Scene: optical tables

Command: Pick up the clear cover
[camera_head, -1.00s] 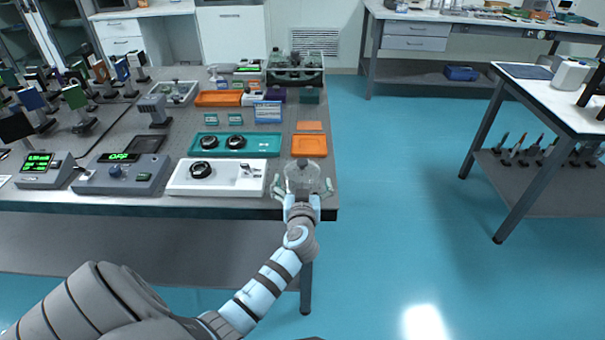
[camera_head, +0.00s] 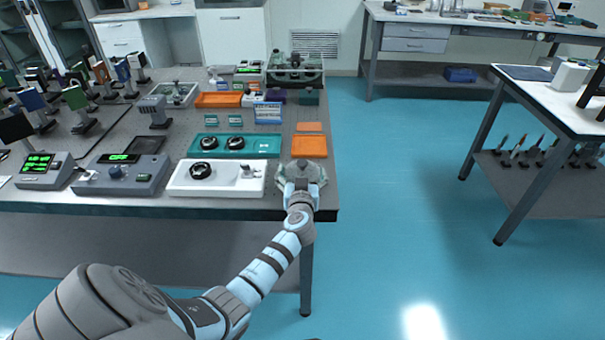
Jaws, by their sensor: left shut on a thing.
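The clear cover (camera_head: 301,166) is a small see-through piece near the right front corner of the optical table (camera_head: 225,207). My left gripper (camera_head: 301,174) reaches in from the front and is shut on the cover. The fingers and wrist hide much of the cover. I cannot tell whether it touches the table top. My right gripper is not in view.
A white tray (camera_head: 222,187) with a black ring lies just left of the gripper. An orange tray (camera_head: 309,146) lies just behind it, and a teal tray (camera_head: 262,150) behind to the left. Open blue floor lies right of the table.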

